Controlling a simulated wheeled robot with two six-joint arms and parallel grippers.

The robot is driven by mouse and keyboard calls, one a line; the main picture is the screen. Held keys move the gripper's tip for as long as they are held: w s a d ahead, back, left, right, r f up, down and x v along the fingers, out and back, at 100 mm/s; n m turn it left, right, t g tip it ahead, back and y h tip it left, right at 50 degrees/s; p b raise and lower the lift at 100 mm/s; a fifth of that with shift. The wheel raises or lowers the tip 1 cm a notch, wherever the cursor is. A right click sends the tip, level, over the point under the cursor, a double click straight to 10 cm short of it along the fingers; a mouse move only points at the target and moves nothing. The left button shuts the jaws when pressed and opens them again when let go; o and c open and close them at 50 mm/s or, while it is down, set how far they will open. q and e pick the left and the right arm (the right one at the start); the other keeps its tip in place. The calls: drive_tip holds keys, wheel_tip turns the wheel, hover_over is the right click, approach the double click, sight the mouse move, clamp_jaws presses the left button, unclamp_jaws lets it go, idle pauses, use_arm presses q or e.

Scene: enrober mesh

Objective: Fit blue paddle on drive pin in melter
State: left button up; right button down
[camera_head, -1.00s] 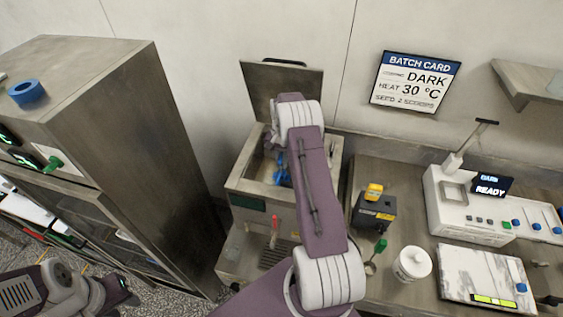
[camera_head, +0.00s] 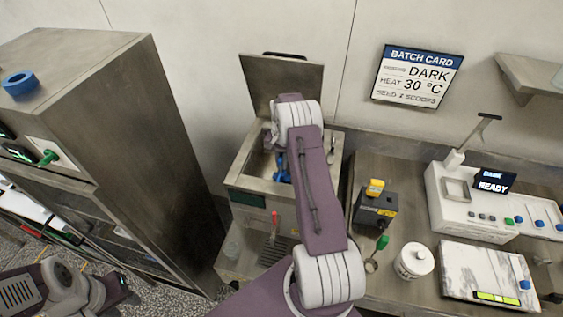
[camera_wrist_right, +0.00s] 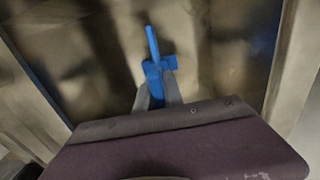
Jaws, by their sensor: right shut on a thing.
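The blue paddle (camera_head: 282,165) shows inside the open melter (camera_head: 244,183), partly behind my right arm. In the right wrist view my right gripper (camera_wrist_right: 157,88) is shut on the blue paddle (camera_wrist_right: 153,50), which points away from the fingers into the metal basin. The drive pin cannot be made out, and I cannot tell whether the paddle touches the basin floor. My left gripper (camera_head: 127,290) is at the lower left, by the cabinet, far from the melter; its jaws are too small to read.
The melter's lid (camera_head: 290,85) stands raised at the back. A tall metal cabinet (camera_head: 120,120) with a blue ring (camera_head: 20,83) on top is at left. On the right counter are a black-and-yellow device (camera_head: 375,207), a white tub (camera_head: 414,260) and a white machine (camera_head: 470,205).

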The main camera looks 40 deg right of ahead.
drive_tip(key=shift+f, duration=0.25)
drive_tip(key=c, duration=1.4)
unclamp_jaws()
drive_tip(key=shift+o, duration=0.2)
wheel_tip(320, 180, up, 9)
drive_tip(key=shift+r+b, duration=0.1)
drive_tip(key=shift+b, duration=1.1)
